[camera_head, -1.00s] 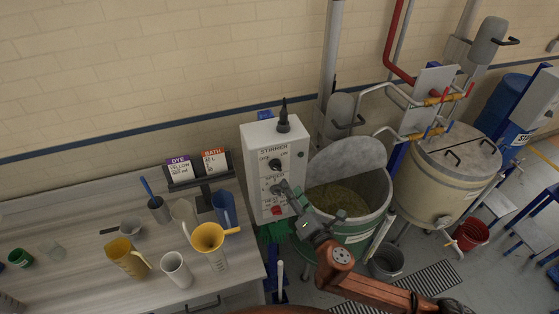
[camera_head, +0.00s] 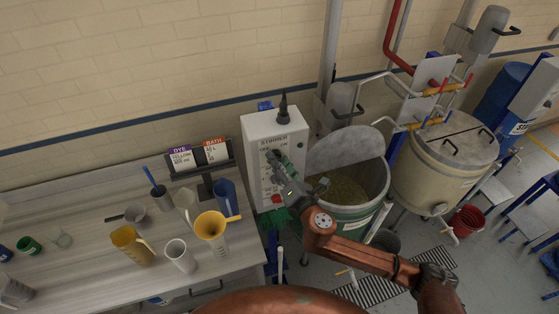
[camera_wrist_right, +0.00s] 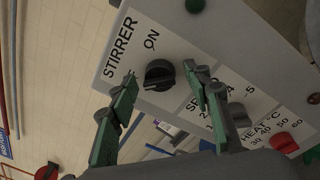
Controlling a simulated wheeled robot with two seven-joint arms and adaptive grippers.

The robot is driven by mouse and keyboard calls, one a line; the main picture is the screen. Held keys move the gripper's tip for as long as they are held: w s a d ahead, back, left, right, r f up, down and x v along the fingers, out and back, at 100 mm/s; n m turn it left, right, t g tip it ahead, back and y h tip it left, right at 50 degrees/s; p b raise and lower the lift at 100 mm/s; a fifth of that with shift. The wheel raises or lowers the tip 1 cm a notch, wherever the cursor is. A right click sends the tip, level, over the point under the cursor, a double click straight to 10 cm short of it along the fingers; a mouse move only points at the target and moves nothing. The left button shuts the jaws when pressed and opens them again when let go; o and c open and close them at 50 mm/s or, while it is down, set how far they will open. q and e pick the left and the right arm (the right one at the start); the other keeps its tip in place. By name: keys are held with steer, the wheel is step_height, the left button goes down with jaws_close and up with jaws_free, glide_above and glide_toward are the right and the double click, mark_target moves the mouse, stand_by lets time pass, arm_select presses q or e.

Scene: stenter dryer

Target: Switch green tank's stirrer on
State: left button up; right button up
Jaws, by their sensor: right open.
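The stirrer control box (camera_head: 256,160) is white and stands left of the open green tank (camera_head: 361,211). In the right wrist view, the black stirrer knob (camera_wrist_right: 159,75) sits beside the words STIRRER and ON; where its mark points is unclear. My right gripper (camera_wrist_right: 161,80) is open, with one finger on each side of the knob in that view. Whether the fingers touch it cannot be told. In the head view my right gripper (camera_head: 275,163) is in front of the box and hides the knob. My left gripper is not in view.
A bench (camera_head: 90,225) with a yellow funnel (camera_head: 211,226), jugs and cups stands left of the box. The tank's raised lid (camera_head: 344,149) is close to my right arm. Below the stirrer knob are a speed knob (camera_wrist_right: 238,114) and a red heat knob (camera_wrist_right: 283,143).

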steer(key=shift+c, duration=0.3)
steer(key=c, duration=1.1)
steer(key=shift+o, duration=0.2)
steer(key=shift+f+m, duration=0.15)
steer(key=shift+m, duration=0.15)
steer(key=m+b, duration=0.1)
steer(key=m, duration=0.5)
steer(key=m+t+h+b, duration=0.1)
steer(key=m+b, duration=0.1)
steer(key=m, duration=0.4)
steer(key=m+b, duration=0.2)
steer(key=m, duration=0.4)
steer(key=shift+a+f+t, duration=0.15)
steer(key=shift+f+t, duration=0.15)
steer(key=shift+t, duration=0.1)
steer(key=shift+m+h, duration=0.3)
steer(key=shift+m, duration=0.1)
